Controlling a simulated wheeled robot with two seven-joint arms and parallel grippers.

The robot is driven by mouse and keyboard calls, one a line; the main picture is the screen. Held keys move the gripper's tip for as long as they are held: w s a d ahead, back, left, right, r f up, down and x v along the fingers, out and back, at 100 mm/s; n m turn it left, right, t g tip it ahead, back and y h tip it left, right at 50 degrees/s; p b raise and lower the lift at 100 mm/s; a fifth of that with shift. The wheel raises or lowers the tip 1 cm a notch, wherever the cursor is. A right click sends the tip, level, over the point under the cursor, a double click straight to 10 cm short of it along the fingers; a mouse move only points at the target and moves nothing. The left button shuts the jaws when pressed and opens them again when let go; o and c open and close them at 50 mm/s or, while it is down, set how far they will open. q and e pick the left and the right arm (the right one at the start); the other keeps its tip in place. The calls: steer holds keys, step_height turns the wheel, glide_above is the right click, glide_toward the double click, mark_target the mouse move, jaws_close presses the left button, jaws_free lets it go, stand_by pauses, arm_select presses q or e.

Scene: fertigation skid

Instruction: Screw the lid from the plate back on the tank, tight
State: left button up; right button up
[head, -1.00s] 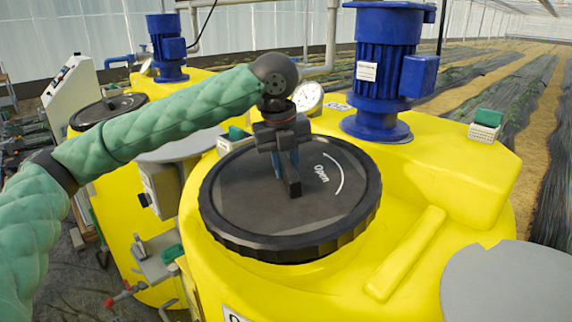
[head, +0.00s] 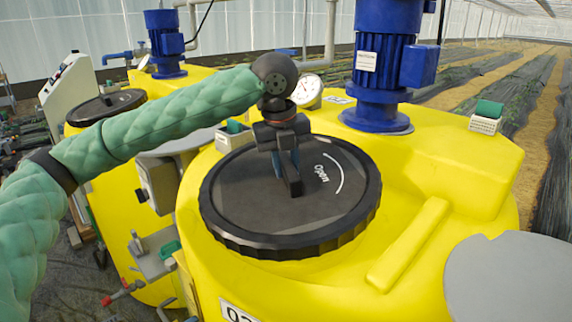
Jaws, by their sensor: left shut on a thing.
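The black round lid (head: 250,205), marked "Open" with a curved line, sits flat over the top opening of the near yellow tank (head: 400,215). I cannot tell how far its thread is engaged. My left gripper (head: 289,180) reaches in from the left, points down at the middle of the lid and is shut on it, probably on a grip there that the fingers hide. A grey round plate (head: 515,280) at the lower right is bare where it shows. My right gripper is not in view.
A blue motor (head: 385,65) stands on the tank behind the lid. A pressure gauge (head: 308,90) is just behind my left gripper. Small boxes with green sponges (head: 487,115) sit on the tank. A second yellow tank with a black lid (head: 108,108) is at the left.

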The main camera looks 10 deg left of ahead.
arm_select(q)
steer(key=shift+f, duration=0.4)
stand_by(0.5)
stand_by(0.4)
steer(key=shift+p, duration=0.35)
steer(key=shift+p, duration=0.45)
steer(key=shift+w+d+f, duration=0.15)
steer(key=shift+w+f, duration=0.05)
steer(key=shift+f, duration=0.85)
stand_by(0.6)
steer(key=shift+f+p, duration=0.2)
steer(key=shift+p, duration=0.7)
stand_by(1.1)
